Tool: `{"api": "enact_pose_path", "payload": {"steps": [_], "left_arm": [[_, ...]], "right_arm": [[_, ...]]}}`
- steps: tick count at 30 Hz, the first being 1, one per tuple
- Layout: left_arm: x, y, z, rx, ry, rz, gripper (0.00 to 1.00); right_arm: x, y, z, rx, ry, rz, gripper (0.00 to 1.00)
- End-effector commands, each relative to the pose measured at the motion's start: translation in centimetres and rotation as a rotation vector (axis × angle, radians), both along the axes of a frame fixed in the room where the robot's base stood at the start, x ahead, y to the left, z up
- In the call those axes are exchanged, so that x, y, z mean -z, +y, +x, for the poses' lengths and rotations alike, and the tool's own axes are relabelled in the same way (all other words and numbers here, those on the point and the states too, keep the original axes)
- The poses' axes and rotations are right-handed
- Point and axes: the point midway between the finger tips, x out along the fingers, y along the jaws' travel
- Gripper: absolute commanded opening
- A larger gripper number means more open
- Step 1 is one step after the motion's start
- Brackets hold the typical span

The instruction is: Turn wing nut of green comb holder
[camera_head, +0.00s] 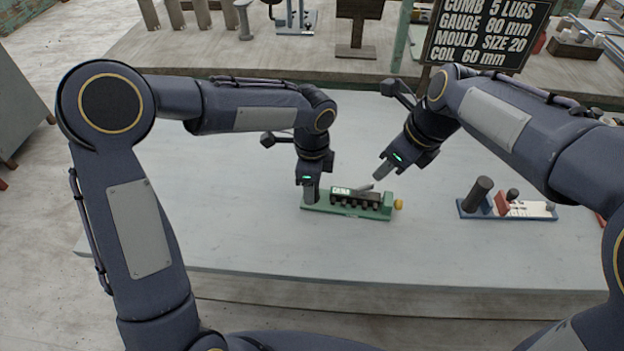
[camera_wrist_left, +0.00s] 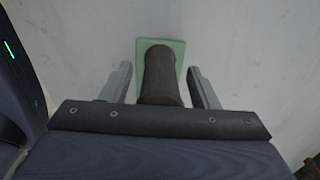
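The green comb holder (camera_head: 345,212) lies on the pale table, with a dark toothed comb block (camera_head: 358,198) and a "COMB" label on it. A yellow knob, which looks like the wing nut (camera_head: 398,204), sticks out at its right end. My left gripper (camera_head: 311,192) is over the holder's left end. In the left wrist view its open fingers (camera_wrist_left: 160,88) stand either side of a dark round post (camera_wrist_left: 160,78) on the green base (camera_wrist_left: 175,50), with gaps on both sides. My right gripper (camera_head: 382,172) is above and behind the holder's right end, apart from the yellow knob; its finger gap is unclear.
A second, blue holder (camera_head: 510,216) with a dark post and red and white parts stands to the right. A black sign (camera_head: 485,35) with white writing stands at the back right. The table (camera_head: 220,230) is clear left of and in front of the green holder.

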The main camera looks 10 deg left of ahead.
Motion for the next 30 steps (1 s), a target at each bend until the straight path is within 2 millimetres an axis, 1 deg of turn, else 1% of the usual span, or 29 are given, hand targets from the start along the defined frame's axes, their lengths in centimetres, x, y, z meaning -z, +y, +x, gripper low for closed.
{"api": "enact_pose_path", "payload": {"steps": [1, 2, 12, 14, 15, 16, 19, 20, 23, 26, 30], "left_arm": [[0.0, 0.0, 0.0, 0.0, 0.0, 0.0, 0.48], [0.0, 0.0, 0.0, 0.0, 0.0, 0.0, 0.44], [0.0, 0.0, 0.0, 0.0, 0.0, 0.0, 0.0], [0.0, 0.0, 0.0, 0.0, 0.0, 0.0, 0.0], [0.0, 0.0, 0.0, 0.0, 0.0, 0.0, 0.0], [0.0, 0.0, 0.0, 0.0, 0.0, 0.0, 0.0], [0.0, 0.0, 0.0, 0.0, 0.0, 0.0, 0.0], [-0.1, 0.0, 0.0, 0.0, 0.0, 0.0, 0.0], [-0.1, 0.0, 0.0, 0.0, 0.0, 0.0, 0.0], [-0.1, 0.0, 0.0, 0.0, 0.0, 0.0, 0.0], [-0.1, 0.0, 0.0, 0.0, 0.0, 0.0, 0.0]], "right_arm": [[0.0, 0.0, 0.0, 0.0, 0.0, 0.0, 0.36], [0.0, 0.0, 0.0, 0.0, 0.0, 0.0, 0.36], [0.0, 0.0, 0.0, 0.0, 0.0, 0.0, 0.36], [0.0, 0.0, 0.0, 0.0, 0.0, 0.0, 0.36], [0.0, 0.0, 0.0, -0.001, 0.0, 0.0, 0.31], [0.0, 0.0, 0.0, -0.005, -0.001, -0.001, 0.3], [0.0, 0.1, 0.0, -0.056, -0.013, -0.015, 0.3], [0.0, 0.2, 0.0, -0.087, -0.02, -0.022, 0.3], [0.0, 0.5, 0.0, -0.253, -0.054, -0.062, 0.3], [-0.1, 0.9, 0.0, -0.501, -0.106, -0.117, 0.3], [-0.2, 1.5, 0.1, -0.901, -0.181, -0.197, 0.3]]}}
